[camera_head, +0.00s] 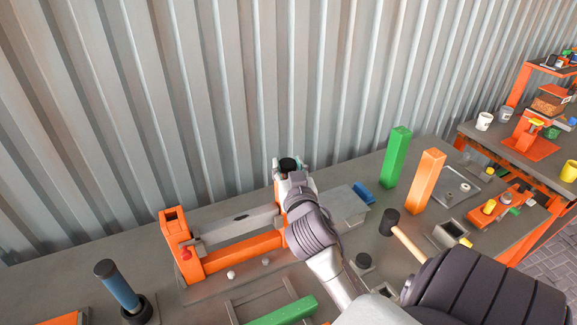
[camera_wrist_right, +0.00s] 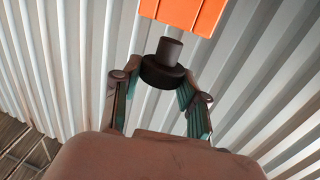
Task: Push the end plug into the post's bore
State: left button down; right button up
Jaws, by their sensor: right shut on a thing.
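My right gripper (camera_head: 289,171) is over the right end of the orange fixture (camera_head: 240,252). In the wrist view my right gripper (camera_wrist_right: 160,84) is shut on the dark end plug (camera_wrist_right: 163,73), its fingers on either side of the wide flange. The plug's narrower stem points away from the palm, toward an orange block (camera_wrist_right: 185,12) at the top edge. In the head view the black plug top (camera_head: 288,163) shows between the fingers. A grey bar (camera_head: 236,226) lies along the fixture; I cannot tell whether it is the post. No bore opening is visible. My left gripper is not in view.
A green post (camera_head: 396,157) and an orange post (camera_head: 424,180) stand to the right, near a mallet (camera_head: 391,222). A blue-handled tool (camera_head: 119,288) stands front left. A green bar (camera_head: 283,312) lies in front. The corrugated wall (camera_head: 230,90) is close behind the bench.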

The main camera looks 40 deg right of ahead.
jog(key=shift+f+b, duration=0.85)
jog(key=shift+f, duration=0.3)
jog(key=o, duration=1.1)
jog(key=shift+s+a, duration=0.1)
jog(key=shift+s, duration=0.05)
jog(key=v, duration=0.7)
